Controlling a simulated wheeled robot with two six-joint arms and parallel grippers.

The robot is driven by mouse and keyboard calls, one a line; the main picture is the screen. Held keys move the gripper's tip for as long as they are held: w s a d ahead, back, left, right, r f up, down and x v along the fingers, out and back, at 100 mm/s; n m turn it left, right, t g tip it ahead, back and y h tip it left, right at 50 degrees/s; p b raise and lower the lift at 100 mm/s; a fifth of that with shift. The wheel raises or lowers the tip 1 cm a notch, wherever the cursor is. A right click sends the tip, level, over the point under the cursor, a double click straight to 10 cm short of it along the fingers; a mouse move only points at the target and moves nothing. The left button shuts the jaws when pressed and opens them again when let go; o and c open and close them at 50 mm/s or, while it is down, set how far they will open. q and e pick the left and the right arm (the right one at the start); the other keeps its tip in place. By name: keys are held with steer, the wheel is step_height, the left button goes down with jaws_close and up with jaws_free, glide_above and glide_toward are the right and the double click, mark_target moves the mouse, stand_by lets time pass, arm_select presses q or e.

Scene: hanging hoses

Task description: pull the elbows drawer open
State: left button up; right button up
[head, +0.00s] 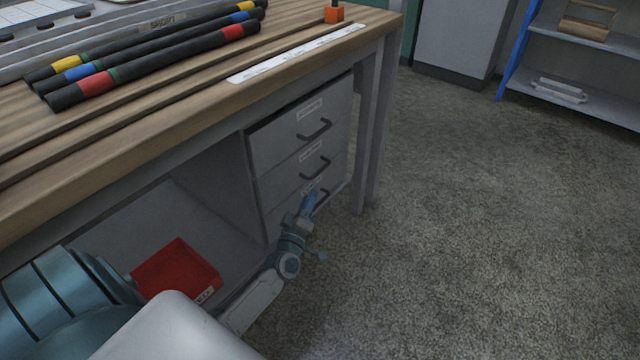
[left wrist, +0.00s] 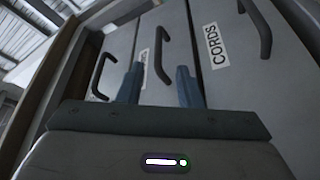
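A grey cabinet of three drawers under the workbench is shut: top drawer (head: 285,135), middle drawer (head: 285,178), bottom drawer (head: 278,218). Each has a dark bar handle and a white label. In the left wrist view only the bottom drawer's label (left wrist: 215,46) reads clearly, as CORDS; I cannot read which is elbows. My left gripper (head: 309,202) is low in front of the drawers and covers part of the bottom one. In the left wrist view its blue fingers (left wrist: 159,87) are apart, with the middle handle (left wrist: 162,50) showing between them; contact is not clear. My right gripper is not in view.
The wooden bench top (head: 190,75) holds dark hoses (head: 160,55) with coloured bands. A red bin (head: 177,270) sits in the open bay left of the drawers. A bench leg (head: 376,130) stands right of them. The floor (head: 480,220) to the right is clear.

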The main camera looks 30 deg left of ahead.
mark_target(320, 169)
arm_select(q)
steer(key=b+x, duration=0.2)
steer(key=x, duration=0.8)
steer(key=shift+w+a+r, duration=0.15)
steer(key=shift+w, duration=0.2)
jaws_close()
